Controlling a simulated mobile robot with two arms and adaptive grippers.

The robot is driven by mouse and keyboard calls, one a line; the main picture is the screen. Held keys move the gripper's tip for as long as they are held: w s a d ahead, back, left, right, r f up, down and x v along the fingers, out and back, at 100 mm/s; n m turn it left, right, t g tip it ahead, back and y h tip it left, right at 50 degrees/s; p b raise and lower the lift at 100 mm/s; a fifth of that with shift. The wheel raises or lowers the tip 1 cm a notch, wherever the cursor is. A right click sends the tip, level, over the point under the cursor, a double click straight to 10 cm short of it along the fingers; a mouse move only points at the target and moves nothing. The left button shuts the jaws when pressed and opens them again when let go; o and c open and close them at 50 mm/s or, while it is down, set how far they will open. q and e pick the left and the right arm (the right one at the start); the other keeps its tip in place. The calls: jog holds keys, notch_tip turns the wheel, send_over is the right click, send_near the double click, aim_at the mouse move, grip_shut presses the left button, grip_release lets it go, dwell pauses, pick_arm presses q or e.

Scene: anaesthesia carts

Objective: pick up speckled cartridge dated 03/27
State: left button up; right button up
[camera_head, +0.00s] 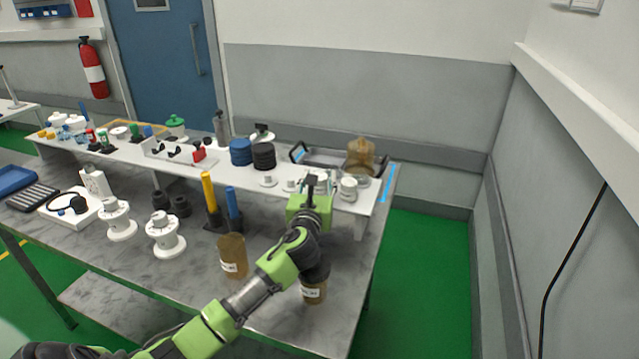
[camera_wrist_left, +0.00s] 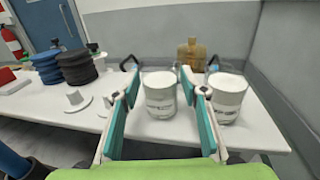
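Two pale, labelled cylindrical cartridges stand upright side by side on the white raised shelf. In the left wrist view, one cartridge (camera_wrist_left: 160,97) is centred between the fingers, and the other cartridge (camera_wrist_left: 228,98) is just right of the right finger. Their label dates are too small to read. My left gripper (camera_wrist_left: 158,78) is open, with its teal fingers spread either side of the centred cartridge; I cannot tell whether they touch it. In the head view, my left gripper (camera_head: 312,180) reaches over the shelf, and the right cartridge (camera_head: 348,189) shows beside it. My right gripper is out of view.
Stacks of blue (camera_head: 241,152) and black discs (camera_head: 263,156) stand to the left. Labelled brown jars (camera_head: 232,257) stand on the lower marbled table. The shelf ends at right.

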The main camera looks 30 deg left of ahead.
pick_arm(q)
jog(key=shift+w+a, duration=0.2)
jog(key=shift+w, duration=0.25)
jog(key=c, duration=1)
jog(key=shift+o, duration=0.2)
jog(key=shift+r, duration=0.1)
